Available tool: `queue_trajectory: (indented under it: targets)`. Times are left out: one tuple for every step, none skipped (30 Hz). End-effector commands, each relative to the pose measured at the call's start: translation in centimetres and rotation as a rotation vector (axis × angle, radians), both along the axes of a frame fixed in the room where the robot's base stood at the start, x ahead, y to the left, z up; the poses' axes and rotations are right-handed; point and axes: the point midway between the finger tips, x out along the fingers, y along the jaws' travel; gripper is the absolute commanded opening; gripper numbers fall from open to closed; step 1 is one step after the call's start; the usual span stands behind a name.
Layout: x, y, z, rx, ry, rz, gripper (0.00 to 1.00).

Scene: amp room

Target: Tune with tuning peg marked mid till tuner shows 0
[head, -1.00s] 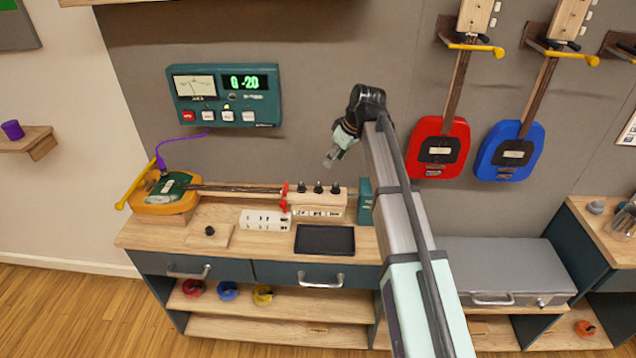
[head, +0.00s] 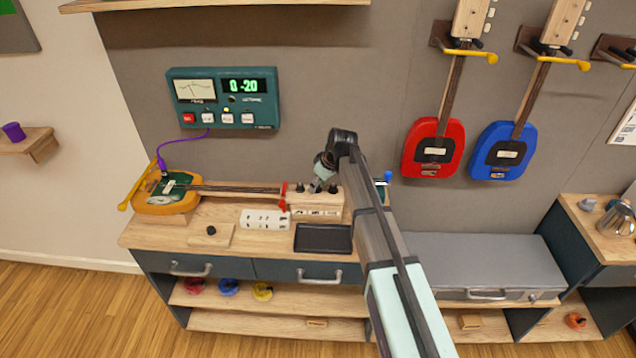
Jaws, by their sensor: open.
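The green tuner (head: 222,119) hangs on the wall and its display (head: 246,86) reads "0 -20". An orange and green instrument (head: 166,193) lies on the bench at the left, with its neck reaching right to a wooden headstock block (head: 318,203). Black tuning pegs stand on the block: a left peg (head: 299,187) and a right peg (head: 333,188) show. My gripper (head: 318,186) points down between them, at the place of the middle peg, which it largely hides. It is open; whether it touches that peg cannot be told. The markings are too small to read.
A red clamp-like part (head: 284,197) stands at the block's left end. A white labelled box (head: 264,219) and a black tray (head: 323,240) lie in front. A purple cable (head: 182,145) joins tuner and instrument. Red (head: 433,147) and blue (head: 507,150) guitars hang at right.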

Motion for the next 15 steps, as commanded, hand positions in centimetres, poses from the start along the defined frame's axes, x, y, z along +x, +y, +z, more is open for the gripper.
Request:
queue_trajectory:
  targets:
    - [0.03, 0.04, -0.08, 0.000, 0.000, 0.000, 0.49]
    - [0.03, 0.06, -0.10, 0.000, 0.000, 0.000, 0.49]
    - [0.03, 0.06, -0.13, 0.000, 0.000, 0.000, 0.49]
    - [0.03, 0.07, -0.13, 0.000, 0.000, 0.000, 0.49]
    - [0.03, 0.05, -0.13, 0.000, 0.000, 0.000, 0.49]
    - [0.03, 0.06, -0.13, 0.000, 0.000, 0.000, 0.49]
    - [0.02, 0.06, -0.12, 0.000, 0.000, 0.000, 0.49]
    - [0.02, 0.06, -0.12, 0.000, 0.000, 0.000, 0.49]
    - [0.02, 0.06, -0.12, 0.000, 0.000, 0.000, 0.42]
    - [0.02, 0.05, -0.11, 0.000, 0.000, 0.000, 0.31]
    - [0.02, 0.05, -0.11, 0.000, 0.000, 0.000, 0.21]
    - [0.02, 0.05, -0.11, 0.000, 0.000, 0.000, 0.07]
    - [0.02, 0.05, -0.11, 0.000, 0.000, 0.000, 0.00]
    - [0.02, 0.05, -0.11, 0.000, 0.000, 0.000, 0.00]
    - [0.02, 0.05, -0.11, 0.000, 0.000, 0.000, 0.00]
